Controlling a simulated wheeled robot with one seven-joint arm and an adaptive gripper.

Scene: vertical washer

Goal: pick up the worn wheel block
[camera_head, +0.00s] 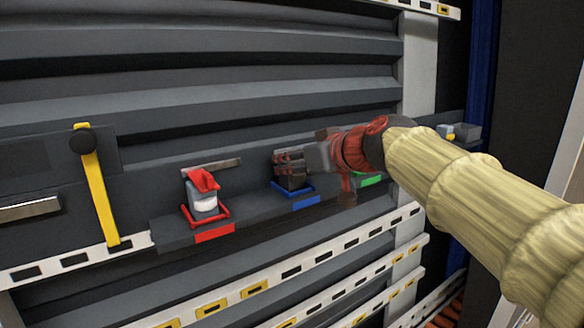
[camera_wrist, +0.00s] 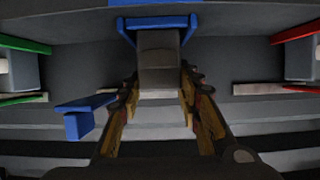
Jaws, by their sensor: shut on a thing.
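A dark grey block (camera_head: 290,182) sits at the blue-framed holder (camera_head: 303,196) on the shelf. It also shows in the wrist view (camera_wrist: 159,62), inside the blue frame (camera_wrist: 155,21). My gripper (camera_head: 288,165) reaches in from the right and is shut on this block. In the wrist view its two fingers (camera_wrist: 159,88) lie on either side of the block. The fingers hide part of the block in the head view. I cannot see wear marks that tell which block is the worn one.
A grey block with a red top (camera_head: 203,190) stands in the red-framed holder (camera_head: 212,231) to the left. A green-marked holder (camera_head: 369,180) is partly behind my arm. A yellow bar (camera_head: 97,190) stands at left. A blue flag-like part (camera_wrist: 86,116) is close beside the fingers.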

